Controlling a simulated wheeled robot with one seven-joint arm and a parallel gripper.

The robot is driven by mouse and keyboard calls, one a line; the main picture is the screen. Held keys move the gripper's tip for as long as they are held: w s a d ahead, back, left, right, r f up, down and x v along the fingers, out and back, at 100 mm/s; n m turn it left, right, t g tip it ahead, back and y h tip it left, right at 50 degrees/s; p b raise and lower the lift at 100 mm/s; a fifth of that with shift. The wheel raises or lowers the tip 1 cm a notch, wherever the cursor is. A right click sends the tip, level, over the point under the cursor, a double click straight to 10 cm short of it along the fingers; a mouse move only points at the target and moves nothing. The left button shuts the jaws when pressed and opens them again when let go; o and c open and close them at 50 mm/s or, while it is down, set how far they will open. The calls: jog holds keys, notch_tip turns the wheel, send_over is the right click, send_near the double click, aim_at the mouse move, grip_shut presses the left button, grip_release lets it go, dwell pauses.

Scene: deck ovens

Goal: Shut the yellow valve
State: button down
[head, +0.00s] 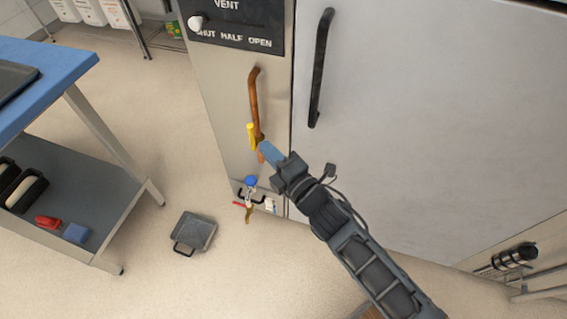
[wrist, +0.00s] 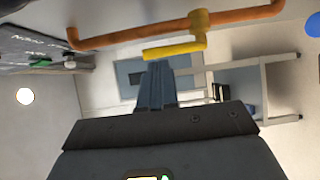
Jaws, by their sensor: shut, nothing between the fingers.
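The yellow valve (head: 251,137) is on a copper pipe (head: 255,95) that runs down the front of the oven's left panel. In the wrist view its yellow lever (wrist: 175,50) lies roughly parallel to the pipe (wrist: 128,36), joined to it by a short yellow stem. My gripper (head: 264,150) is shut and empty, its blue fingers beside the lever, on its lower right in the head view. In the wrist view the fingertips (wrist: 156,66) sit just below the lever's free end. I cannot tell whether they touch it.
A black vent plate (head: 235,25) with a white knob is above the pipe. A large door with a black handle (head: 321,68) is to the right. A small blue-topped tap (head: 251,181) is below. A blue-topped table (head: 45,75) stands left; a grey pan (head: 194,232) lies on the floor.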

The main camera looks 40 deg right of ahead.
aim_at(252, 134)
jog(key=shift+w+a, duration=0.1)
jog(key=shift+w, duration=1.75)
jog(key=shift+r, duration=0.1)
